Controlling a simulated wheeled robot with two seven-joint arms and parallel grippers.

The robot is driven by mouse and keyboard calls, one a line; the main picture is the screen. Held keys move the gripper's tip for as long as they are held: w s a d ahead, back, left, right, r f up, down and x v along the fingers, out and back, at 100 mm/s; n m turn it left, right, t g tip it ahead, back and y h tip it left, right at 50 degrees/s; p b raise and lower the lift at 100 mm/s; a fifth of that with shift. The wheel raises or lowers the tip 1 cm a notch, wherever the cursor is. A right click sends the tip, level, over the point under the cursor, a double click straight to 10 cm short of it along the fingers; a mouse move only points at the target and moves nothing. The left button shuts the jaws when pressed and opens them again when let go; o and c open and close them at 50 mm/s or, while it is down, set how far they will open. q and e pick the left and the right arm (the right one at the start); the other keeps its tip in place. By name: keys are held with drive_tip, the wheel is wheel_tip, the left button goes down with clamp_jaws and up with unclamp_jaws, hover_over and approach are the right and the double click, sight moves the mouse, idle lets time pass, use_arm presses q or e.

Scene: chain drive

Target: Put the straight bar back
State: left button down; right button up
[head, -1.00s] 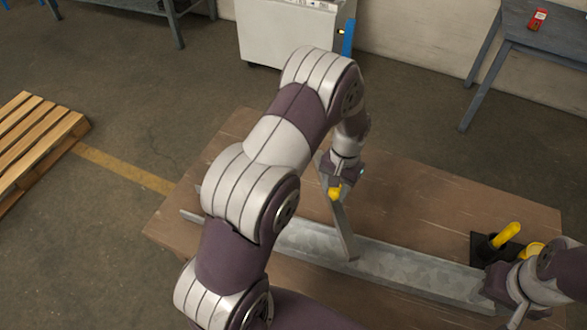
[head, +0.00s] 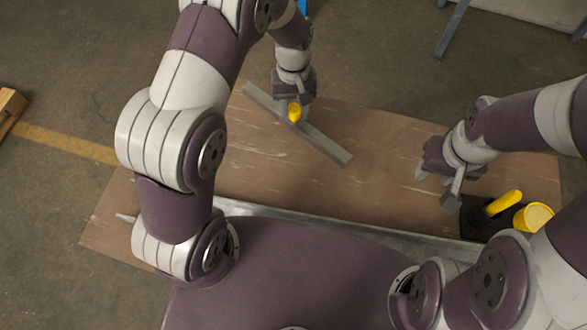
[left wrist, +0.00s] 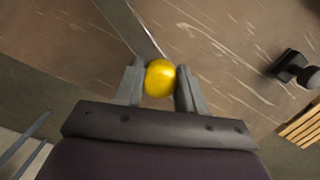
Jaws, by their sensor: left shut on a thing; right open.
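The straight bar (head: 325,144) is a flat grey bar with a yellow knob (head: 294,112). It lies slanted over the back left part of the brown table top (head: 385,150); I cannot tell whether it touches the table. My left gripper (head: 294,102) is shut on the yellow knob. The left wrist view shows the knob (left wrist: 160,78) between both fingers (left wrist: 160,85), with the bar (left wrist: 143,32) running beyond it. My right gripper (head: 436,188) is open and empty above the right part of the table.
A long grey metal channel (head: 350,232) lies along the near side of the table, partly hidden by my body. A black holder with a yellow handle (head: 503,203) and a yellow round cup (head: 534,216) stand at the right. The middle of the table is clear.

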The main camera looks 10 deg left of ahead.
use_arm(q)
drive_tip(key=s+d+r+n, duration=0.1)
drive_tip(key=d, duration=0.2)
drive_tip(key=s+d+n+b, duration=0.1)
drive_tip(key=s+d+n, duration=0.1)
drive_tip(key=d, duration=0.1)
drive_tip(key=s+d+r+n+b, duration=0.1)
drive_tip(key=d+n, duration=0.1)
drive_tip(key=d, duration=0.1)
drive_tip(key=shift+s+d+r+t+h, duration=0.2)
drive_tip(key=shift+r+t+h, duration=0.1)
drive_tip(key=shift+h, duration=0.1)
drive_tip(key=s+d+r+n, duration=0.3)
drive_tip(key=s+d+n, duration=0.1)
drive_tip(key=s+d, duration=0.1)
drive_tip(key=shift+n, duration=0.3)
drive_tip(key=shift+s+a+f, duration=0.15)
drive_tip(key=shift+a+f, duration=1.75)
drive_tip(key=shift+a, duration=0.05)
drive_tip(key=shift+s+a+f, duration=0.15)
drive_tip(key=shift+a+f, duration=1.7)
drive_tip(key=shift+a, duration=0.1)
drive_tip(key=shift+s+a+f, duration=0.15)
drive_tip(key=shift+a+f, duration=1.75)
drive_tip(key=shift+a, duration=0.05)
use_arm(e)
drive_tip(key=shift+w+f, duration=0.1)
drive_tip(key=shift+f, duration=1.3)
